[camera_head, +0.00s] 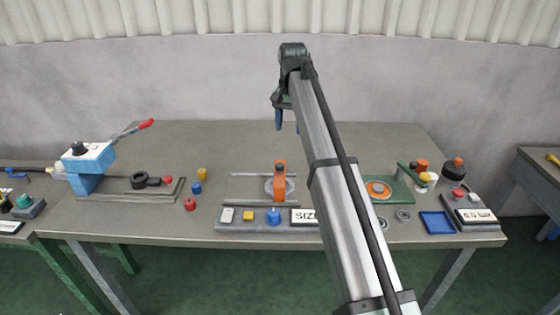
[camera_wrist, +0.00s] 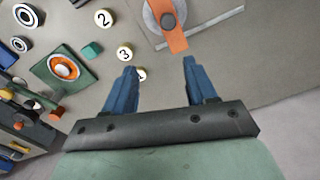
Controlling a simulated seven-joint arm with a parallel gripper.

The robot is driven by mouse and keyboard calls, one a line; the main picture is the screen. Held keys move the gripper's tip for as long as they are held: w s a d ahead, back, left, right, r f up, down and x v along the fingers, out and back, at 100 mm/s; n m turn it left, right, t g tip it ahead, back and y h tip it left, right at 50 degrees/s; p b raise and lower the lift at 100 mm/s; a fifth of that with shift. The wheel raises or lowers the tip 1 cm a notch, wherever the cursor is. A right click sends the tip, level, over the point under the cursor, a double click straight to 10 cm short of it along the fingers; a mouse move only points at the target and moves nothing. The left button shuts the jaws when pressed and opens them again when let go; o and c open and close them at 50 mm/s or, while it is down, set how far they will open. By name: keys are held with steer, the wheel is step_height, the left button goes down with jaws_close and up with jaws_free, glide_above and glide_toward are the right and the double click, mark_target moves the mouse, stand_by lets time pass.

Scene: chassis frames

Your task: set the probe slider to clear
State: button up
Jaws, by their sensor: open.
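An upright orange piece (camera_head: 279,172) stands over a round grey disk between two pale rails (camera_head: 250,174) at the middle of the bench; it looks like the probe slider, though no label confirms this. In the wrist view the orange piece (camera_wrist: 172,38) reaches over the grey disk at the top, ahead of and apart from my fingers. No "clear" mark is readable. My gripper (camera_head: 287,120) has blue fingers pointing down, above the bench behind the orange piece. In the wrist view my gripper (camera_wrist: 157,80) is open, with nothing between its fingers.
A blue clamp device (camera_head: 90,165) with a red-ended lever is at left. A green fixture (camera_head: 393,189) and a blue tray (camera_head: 437,222) are at right. The back of the bench is clear.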

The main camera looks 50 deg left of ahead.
mark_target(280, 164)
steer(key=s+f, duration=0.1)
steer(key=f, duration=0.3)
steer(key=a+f, duration=0.1)
steer(key=f, duration=0.3)
steer(key=s+f, duration=0.1)
steer(key=f, duration=0.4)
steer(key=shift+s+a, duration=0.15)
steer(key=shift+s, duration=0.15)
steer(key=shift+c, duration=0.4)
jaws_close()
